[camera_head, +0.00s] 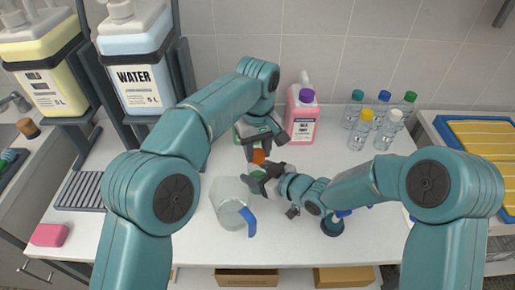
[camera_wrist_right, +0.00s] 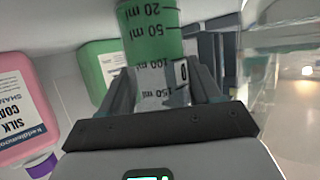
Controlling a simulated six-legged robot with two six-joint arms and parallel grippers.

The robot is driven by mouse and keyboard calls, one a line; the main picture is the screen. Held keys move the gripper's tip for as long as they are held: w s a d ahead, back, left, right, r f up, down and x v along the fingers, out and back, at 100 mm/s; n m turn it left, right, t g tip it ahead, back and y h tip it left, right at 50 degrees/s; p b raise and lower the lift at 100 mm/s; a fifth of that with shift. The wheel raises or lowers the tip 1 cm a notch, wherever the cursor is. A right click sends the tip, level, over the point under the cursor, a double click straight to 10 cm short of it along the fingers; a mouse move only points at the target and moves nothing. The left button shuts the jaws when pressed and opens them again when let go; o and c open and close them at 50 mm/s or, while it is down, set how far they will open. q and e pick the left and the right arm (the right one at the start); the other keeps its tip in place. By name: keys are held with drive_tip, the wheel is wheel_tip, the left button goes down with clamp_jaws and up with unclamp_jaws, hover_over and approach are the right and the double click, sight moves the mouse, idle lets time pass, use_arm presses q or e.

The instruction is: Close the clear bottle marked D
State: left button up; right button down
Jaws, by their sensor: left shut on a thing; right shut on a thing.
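The clear bottle marked D shows in the right wrist view as a graduated bottle (camera_wrist_right: 155,35) with green liquid. Its label, partly hidden, shows one character that I cannot read surely. In the head view its green body (camera_head: 258,179) is small and mostly covered. My right gripper (camera_head: 262,183) is shut on the bottle and holds it beside the clear jug. My left gripper (camera_head: 261,145) is just above and behind it, shut on a small orange cap (camera_head: 258,156). I cannot tell whether the cap touches the bottle's mouth, which is hidden.
A clear jug with a blue handle (camera_head: 232,212) stands close in front. A pink shampoo canister (camera_head: 302,118) and a green canister (camera_wrist_right: 103,65) stand behind. Several capped bottles (camera_head: 361,128) are at back right. Water (camera_head: 138,80) and yellow containers (camera_head: 45,70) stand left. The front worktop is mostly clear.

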use_arm(q)
drive_tip(key=m, duration=1.6)
drive_tip(key=shift+f+m, duration=0.1)
drive_tip(key=shift+m, duration=0.3)
drive_tip(key=o, duration=1.2)
drive_tip(key=shift+o, duration=0.2)
drive_tip(key=shift+d, duration=0.1)
wheel_tip(320, 180, up, 7)
drive_tip(key=shift+w, duration=0.1)
drive_tip(key=shift+r, duration=0.3)
